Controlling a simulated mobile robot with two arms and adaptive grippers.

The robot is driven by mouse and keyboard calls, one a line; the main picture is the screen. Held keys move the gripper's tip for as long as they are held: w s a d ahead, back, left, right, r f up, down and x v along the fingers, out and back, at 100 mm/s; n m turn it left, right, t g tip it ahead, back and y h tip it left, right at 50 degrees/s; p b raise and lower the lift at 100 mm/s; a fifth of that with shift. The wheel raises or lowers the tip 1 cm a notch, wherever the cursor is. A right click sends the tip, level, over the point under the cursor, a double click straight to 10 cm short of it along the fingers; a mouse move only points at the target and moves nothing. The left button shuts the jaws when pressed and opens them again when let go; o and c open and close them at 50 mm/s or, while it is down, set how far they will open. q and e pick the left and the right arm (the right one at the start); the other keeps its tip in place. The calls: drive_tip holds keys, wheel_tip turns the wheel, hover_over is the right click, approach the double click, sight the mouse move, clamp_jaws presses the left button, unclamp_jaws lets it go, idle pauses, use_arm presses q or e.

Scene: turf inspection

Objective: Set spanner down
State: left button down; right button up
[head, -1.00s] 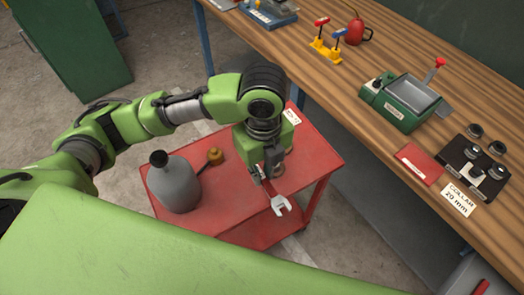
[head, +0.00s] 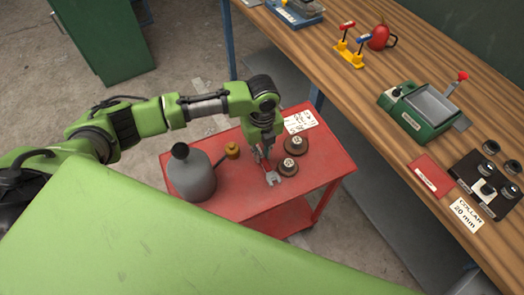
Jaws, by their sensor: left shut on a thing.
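My left gripper (head: 263,154) comes in from the left and points down over the top of the red cart (head: 235,198). It is shut on the spanner (head: 272,179), a silver tool whose open-jawed end points toward the front of the cart. The spanner is low, close to the cart top; I cannot tell whether it touches. The gripper hides part of its handle. My right gripper is not in view.
On the cart, a grey oil can (head: 192,176) with a brass-coloured part (head: 232,150) stands left of the gripper. Two round brown pieces (head: 296,145) (head: 288,167) lie close to its right, below a white card (head: 301,121). A wooden bench (head: 420,60) runs along the right.

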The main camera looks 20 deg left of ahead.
sight(262, 156)
use_arm(q)
drive_tip(key=shift+f, duration=0.25)
drive_tip(key=shift+f, duration=0.15)
drive_tip(key=c, duration=2)
unclamp_jaws()
wheel_tip(262, 156, up, 12)
drive_tip(key=shift+r+b, duration=0.2)
drive_tip(key=shift+b, duration=0.85)
